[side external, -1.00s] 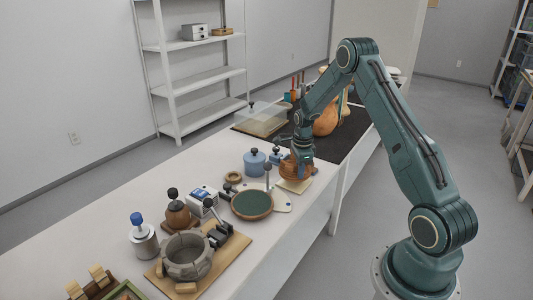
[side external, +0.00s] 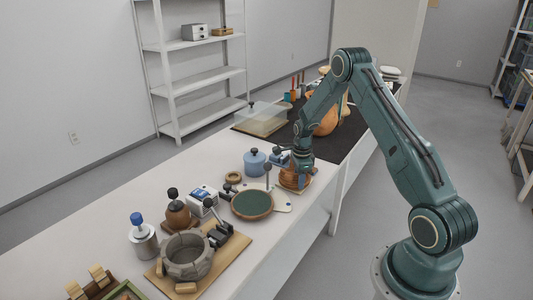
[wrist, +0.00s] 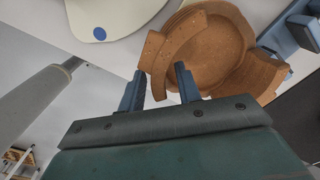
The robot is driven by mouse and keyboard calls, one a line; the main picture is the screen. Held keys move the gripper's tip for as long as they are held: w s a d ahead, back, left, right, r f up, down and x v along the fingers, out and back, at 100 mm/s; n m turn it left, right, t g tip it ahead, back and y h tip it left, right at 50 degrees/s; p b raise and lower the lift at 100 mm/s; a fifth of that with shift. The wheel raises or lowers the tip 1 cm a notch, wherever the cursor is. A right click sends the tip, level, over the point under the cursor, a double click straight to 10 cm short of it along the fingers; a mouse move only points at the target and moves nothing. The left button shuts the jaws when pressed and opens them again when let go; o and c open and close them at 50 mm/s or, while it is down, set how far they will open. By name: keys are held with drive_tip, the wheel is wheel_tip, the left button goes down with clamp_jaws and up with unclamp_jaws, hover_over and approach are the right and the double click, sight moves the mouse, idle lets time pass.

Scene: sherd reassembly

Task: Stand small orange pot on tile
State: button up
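The small orange pot (side external: 293,181) is at the right edge of the white table, low over the pale tile. It hides nearly all of the tile, and I cannot tell whether it touches it. My gripper (side external: 302,168) points down at the pot's upper side. In the wrist view the open pot (wrist: 215,50) shows its hollow inside and an uneven, broken-looking rim.
A round green-topped turntable (side external: 252,204) on a white base is just left of the pot. A blue lidded jar (side external: 254,162) and blue item (side external: 279,158) stand behind. A larger orange vessel (side external: 326,122) stands on the dark mat beyond.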

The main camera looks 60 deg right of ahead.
drive_tip(key=shift+r, duration=0.1)
wheel_tip(320, 180, up, 12)
idle(0.9)
drive_tip(key=shift+s+a, duration=0.1)
drive_tip(key=shift+r, duration=0.1)
